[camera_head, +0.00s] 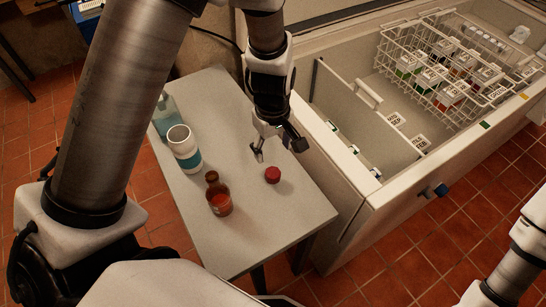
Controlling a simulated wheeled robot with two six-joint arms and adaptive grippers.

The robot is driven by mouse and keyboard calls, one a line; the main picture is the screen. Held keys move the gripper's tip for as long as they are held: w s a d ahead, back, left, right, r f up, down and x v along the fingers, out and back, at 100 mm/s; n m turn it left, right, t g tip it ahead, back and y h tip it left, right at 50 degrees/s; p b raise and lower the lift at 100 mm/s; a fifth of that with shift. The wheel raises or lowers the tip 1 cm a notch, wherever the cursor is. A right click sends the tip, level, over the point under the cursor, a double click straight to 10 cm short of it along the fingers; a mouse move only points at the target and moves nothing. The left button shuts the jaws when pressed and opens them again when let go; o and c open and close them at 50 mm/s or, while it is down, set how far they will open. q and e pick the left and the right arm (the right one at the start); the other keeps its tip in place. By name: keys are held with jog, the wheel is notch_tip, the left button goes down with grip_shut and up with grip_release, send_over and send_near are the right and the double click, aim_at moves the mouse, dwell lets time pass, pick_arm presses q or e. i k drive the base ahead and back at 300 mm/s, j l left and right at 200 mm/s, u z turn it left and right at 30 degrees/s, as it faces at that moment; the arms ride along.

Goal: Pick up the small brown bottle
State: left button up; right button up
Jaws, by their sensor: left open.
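The small brown bottle (219,198) stands upright on the grey side table (266,228), near its front left part. It has a dark neck and an orange-red lower part. My left gripper (275,152) is open and empty, pointing down above the table, to the right of and behind the bottle. It is apart from the bottle. A red cap (272,175) lies on the table just below the gripper in the picture. On the right edge a part of my right arm shows, but its gripper is out of view.
A white cup with a teal band (185,152) and a blue-green bottle (164,118) stand behind the brown bottle. The table front is clear.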

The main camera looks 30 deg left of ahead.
aim_at(217, 196)
jog(key=u, duration=1.45)
